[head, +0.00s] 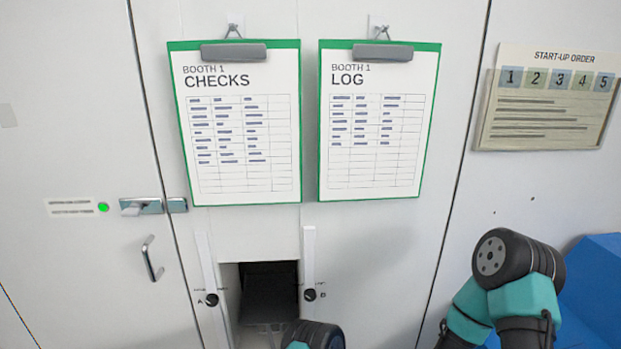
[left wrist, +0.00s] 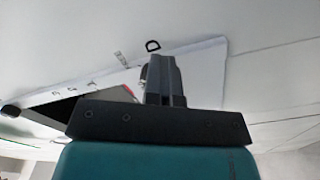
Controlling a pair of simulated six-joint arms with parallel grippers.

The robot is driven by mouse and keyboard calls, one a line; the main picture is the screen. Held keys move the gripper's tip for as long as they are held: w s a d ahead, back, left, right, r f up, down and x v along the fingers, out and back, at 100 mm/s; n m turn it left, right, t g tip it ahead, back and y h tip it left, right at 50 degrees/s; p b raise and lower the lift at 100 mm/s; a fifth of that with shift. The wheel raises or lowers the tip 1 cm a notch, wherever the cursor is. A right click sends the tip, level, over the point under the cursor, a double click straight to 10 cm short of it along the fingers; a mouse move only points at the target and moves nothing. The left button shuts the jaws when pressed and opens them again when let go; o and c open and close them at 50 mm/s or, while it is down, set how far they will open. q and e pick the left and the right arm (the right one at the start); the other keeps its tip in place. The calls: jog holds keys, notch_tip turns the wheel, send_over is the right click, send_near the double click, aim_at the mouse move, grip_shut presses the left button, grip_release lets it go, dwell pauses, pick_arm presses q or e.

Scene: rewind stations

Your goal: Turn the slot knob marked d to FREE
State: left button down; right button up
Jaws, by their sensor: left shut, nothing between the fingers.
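A black letter D (left wrist: 152,45) on the pale panel shows in the left wrist view, just beyond my left gripper (left wrist: 164,62). The gripper's two dark fingers are together with nothing between them, and they point at the panel close by the letter. The knob marked d is not clearly visible; the fingers may hide it, and I cannot tell whether they touch it. In the head view a black knob marked A (head: 212,300) and one marked B (head: 310,295) flank a dark square opening. My right gripper is not in view.
Two green-edged clipboards, Checks (head: 235,180) and Log (head: 375,180), hang above the opening (head: 268,285). A latch (head: 142,207) and a door handle (head: 152,258) are at left. A start-up order card (head: 540,100) is at upper right, a blue object (head: 595,290) at lower right.

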pick_arm(q)
jog(key=shift+s+d+f, duration=0.1)
jog(key=shift+s+d, duration=0.1)
jog(key=shift+s, duration=1.05)
jog(key=shift+s+d+f, duration=0.1)
jog(key=shift+s+d, duration=0.1)
jog(key=shift+s, duration=1)
jog(key=n, duration=0.2)
jog(key=r+n, duration=0.1)
jog(key=n, duration=0.1)
jog(key=s+r+n, duration=0.1)
jog(key=shift+r+n, duration=0.15)
jog(key=shift+n, duration=0.25)
